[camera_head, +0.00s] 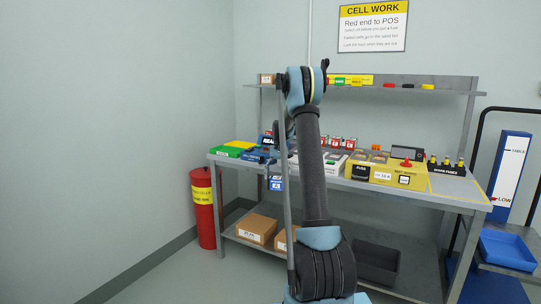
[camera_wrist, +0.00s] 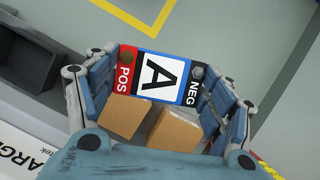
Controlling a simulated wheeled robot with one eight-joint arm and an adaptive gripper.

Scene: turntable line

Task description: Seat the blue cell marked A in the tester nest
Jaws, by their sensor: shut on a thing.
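The blue cell marked A (camera_wrist: 160,74) is between the fingers of my gripper (camera_wrist: 158,82) in the wrist view. Its red POS end is at the left and its black NEG end at the right. The cell also shows in the head view (camera_head: 276,183), in front of the bench's front edge. My gripper is shut on it, and my arm mostly hides the gripper in the head view. A blue unit with a dark screen (camera_head: 266,141), partly legible as "REA", stands on the bench and looks like the tester. Its nest cannot be made out.
Cardboard boxes (camera_head: 256,229) and a dark bin (camera_head: 377,262) are on the lower shelf. A red drum (camera_head: 204,222) stands left.

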